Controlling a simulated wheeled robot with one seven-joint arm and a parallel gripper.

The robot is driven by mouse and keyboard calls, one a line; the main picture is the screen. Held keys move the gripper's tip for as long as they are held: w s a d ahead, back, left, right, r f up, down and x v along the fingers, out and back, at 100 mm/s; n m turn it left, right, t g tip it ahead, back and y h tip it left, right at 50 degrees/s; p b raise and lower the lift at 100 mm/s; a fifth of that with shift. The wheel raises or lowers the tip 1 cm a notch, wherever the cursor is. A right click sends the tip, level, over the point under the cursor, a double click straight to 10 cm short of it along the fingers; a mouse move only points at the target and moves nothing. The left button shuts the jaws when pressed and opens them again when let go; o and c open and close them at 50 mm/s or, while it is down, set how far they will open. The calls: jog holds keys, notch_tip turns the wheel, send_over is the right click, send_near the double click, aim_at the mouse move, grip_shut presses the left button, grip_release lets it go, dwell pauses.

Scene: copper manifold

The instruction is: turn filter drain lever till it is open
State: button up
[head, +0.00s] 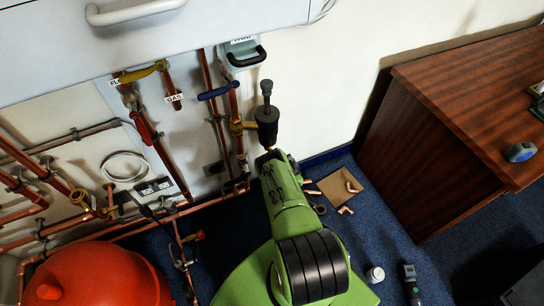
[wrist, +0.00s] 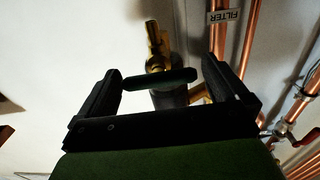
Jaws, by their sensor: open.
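The filter drain lever, a dark green handle (wrist: 160,79), shows in the wrist view between my fingers, lying crosswise in front of a brass fitting (wrist: 155,40). A tag reading FILTER (wrist: 222,16) is on the pipe beside it. My gripper (wrist: 160,66) is open, one finger on each side of the handle. The handle's left end is close to the left finger; I cannot tell if they touch. In the head view the dark filter body (head: 267,125) hangs on a brass side fitting (head: 238,127), and my gripper (head: 268,156) is just below it. The lever is hidden there.
Copper pipes with yellow (head: 143,73), red (head: 143,127) and blue (head: 218,91) levers stand left of the filter. An orange vessel (head: 95,272) is at the lower left. A wooden desk (head: 440,140) is on the right. Small fittings lie on the floor near a cardboard piece (head: 338,188).

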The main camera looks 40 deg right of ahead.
jog(key=shift+c, duration=0.2)
jog(key=c, duration=0.9)
jog(key=shift+r, duration=0.1)
jog(key=n+p, duration=0.1)
jog(key=n, duration=0.5)
jog(key=shift+a, duration=0.15)
jog(key=n+p, duration=0.1)
jog(key=n, duration=0.4)
jog(key=shift+a+n, duration=0.1)
jog(key=shift+n, duration=0.2)
jog(key=shift+w+f, duration=0.1)
jog(key=shift+f, duration=0.1)
